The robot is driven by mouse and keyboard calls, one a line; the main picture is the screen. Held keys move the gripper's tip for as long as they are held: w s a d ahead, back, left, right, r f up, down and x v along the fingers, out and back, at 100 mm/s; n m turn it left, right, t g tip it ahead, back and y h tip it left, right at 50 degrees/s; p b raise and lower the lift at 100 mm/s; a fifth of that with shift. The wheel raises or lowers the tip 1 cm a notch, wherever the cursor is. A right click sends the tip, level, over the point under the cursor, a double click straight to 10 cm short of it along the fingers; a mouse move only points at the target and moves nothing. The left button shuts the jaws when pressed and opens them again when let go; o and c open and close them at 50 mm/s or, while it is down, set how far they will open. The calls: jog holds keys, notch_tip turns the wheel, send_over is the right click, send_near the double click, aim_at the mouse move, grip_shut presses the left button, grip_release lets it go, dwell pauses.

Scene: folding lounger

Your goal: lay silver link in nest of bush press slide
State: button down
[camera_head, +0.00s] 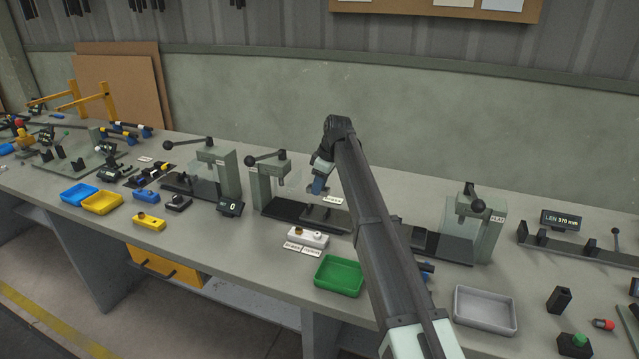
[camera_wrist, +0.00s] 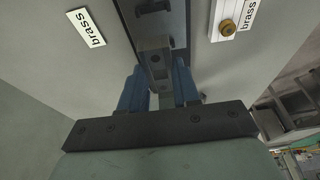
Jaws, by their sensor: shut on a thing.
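My gripper (camera_head: 320,185), with blue fingers, is above the dark slide (camera_head: 290,210) of the middle bush press (camera_head: 266,182). In the wrist view its fingers (camera_wrist: 160,88) are shut on a small grey piece, taken as the silver link (camera_wrist: 167,100). A dark grey block with a hole (camera_wrist: 154,62) shows just past the fingertips. The dark slide (camera_wrist: 177,12) runs beyond it. I cannot tell whether the link touches the nest; the fingers and the block hide part of it. In the head view the link is too small to make out.
A white block with a brass knob (camera_head: 308,237) stands in front of the slide, with labels before it. A green tray (camera_head: 339,276) is nearer the front edge. Other presses stand left (camera_head: 220,170) and right (camera_head: 486,228). A grey tray (camera_head: 485,310) is front right.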

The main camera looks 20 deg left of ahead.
jog(key=shift+f, duration=2.55)
jog(key=shift+f, duration=1.05)
dwell(0.9)
jog(key=c, duration=0.7)
grip_release()
jog(key=shift+c, duration=0.2)
jog(key=v, duration=1.3)
jog(key=shift+r, duration=0.4)
